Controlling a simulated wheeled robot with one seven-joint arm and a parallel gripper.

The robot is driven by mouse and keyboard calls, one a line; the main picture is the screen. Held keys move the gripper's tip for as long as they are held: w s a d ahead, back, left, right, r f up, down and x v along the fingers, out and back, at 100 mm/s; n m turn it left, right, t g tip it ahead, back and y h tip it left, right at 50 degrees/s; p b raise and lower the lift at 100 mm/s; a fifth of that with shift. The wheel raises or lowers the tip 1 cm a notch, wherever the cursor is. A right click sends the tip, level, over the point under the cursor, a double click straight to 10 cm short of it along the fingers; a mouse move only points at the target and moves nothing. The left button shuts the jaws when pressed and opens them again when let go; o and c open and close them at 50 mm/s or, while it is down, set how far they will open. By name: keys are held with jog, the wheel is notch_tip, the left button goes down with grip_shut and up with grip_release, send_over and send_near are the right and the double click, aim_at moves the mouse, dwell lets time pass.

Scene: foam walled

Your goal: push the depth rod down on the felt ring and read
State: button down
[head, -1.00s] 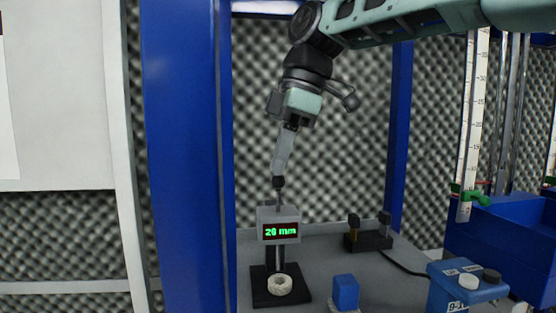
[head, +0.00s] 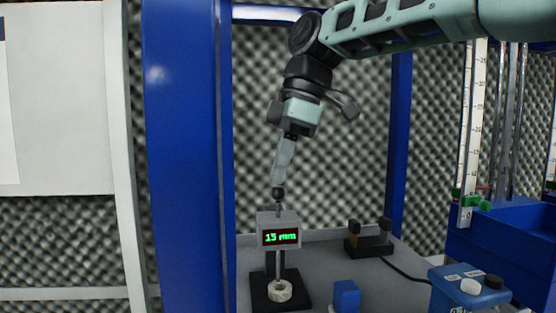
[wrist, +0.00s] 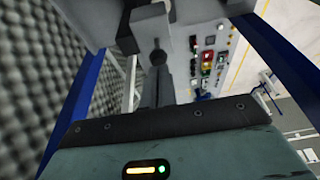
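The depth gauge (head: 279,222) stands on a black base in the head view, and its green display reads 15 mm. Its thin rod (head: 279,268) runs down to the pale felt ring (head: 272,294) on the base. I cannot tell whether the rod's tip touches the ring or sits in its hole. My gripper (head: 278,185) points down with its fingers together. Its tips are at the top of the rod's black knob (head: 279,193). In the wrist view the fingers (wrist: 158,66) also look closed, and the display is not visible.
A small blue block (head: 346,295) stands right of the gauge. A black fixture (head: 369,243) with a cable is at the back of the grey table. A blue box with knobs (head: 468,288) is at front right. Blue posts (head: 180,150) frame the table.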

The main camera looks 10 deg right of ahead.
jog(key=shift+r+p, duration=2.05)
jog(key=shift+r, duration=0.3)
